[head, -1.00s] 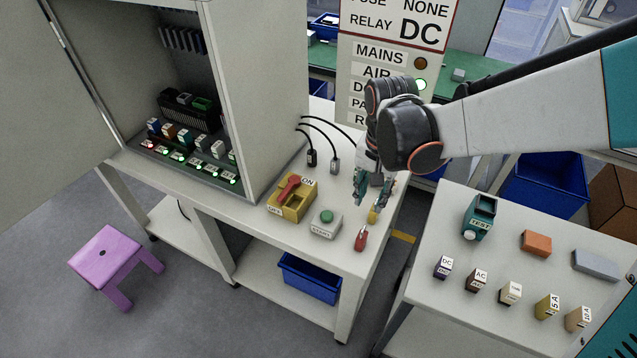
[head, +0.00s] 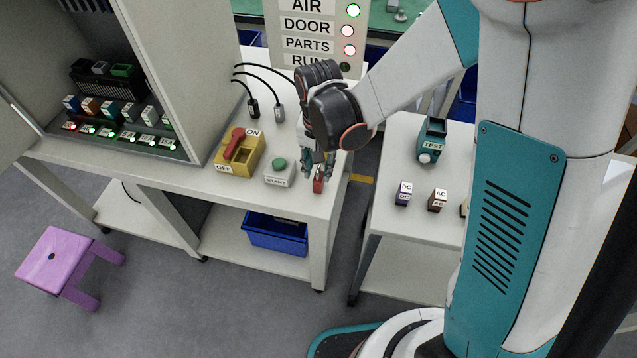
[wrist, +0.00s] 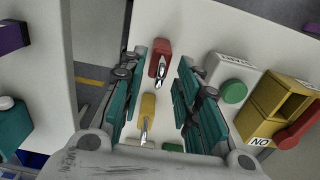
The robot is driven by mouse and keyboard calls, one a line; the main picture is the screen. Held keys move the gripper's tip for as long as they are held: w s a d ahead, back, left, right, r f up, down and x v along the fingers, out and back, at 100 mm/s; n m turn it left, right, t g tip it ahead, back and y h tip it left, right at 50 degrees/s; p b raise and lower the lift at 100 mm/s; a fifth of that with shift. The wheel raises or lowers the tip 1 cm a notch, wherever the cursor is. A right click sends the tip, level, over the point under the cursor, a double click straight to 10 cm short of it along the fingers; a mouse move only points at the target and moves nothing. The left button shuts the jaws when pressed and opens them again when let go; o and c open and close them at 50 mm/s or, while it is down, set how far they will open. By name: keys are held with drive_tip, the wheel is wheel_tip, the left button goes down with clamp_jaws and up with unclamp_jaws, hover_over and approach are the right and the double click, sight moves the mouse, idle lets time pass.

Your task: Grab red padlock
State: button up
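The red padlock (head: 318,184) lies near the front right corner of the white bench, with my gripper (head: 318,164) just above and behind it. In the wrist view the red padlock (wrist: 160,56) shows between the tips of my gripper (wrist: 163,62), its metal shackle towards the palm. The teal fingers are spread, one on each side, with gaps to the padlock. Nothing is held. Whether the tips are low enough to flank the padlock, I cannot tell.
A yellow padlock (wrist: 147,110) lies close behind the red one, also between the fingers in the wrist view. The START button box (head: 279,173) and the yellow ON/OFF switch (head: 239,153) stand beside them. A side table (head: 385,235) stands right, across a gap.

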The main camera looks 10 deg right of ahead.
drive_tip(key=shift+f, duration=0.5)
clamp_jaws()
drive_tip(key=shift+r, duration=0.15)
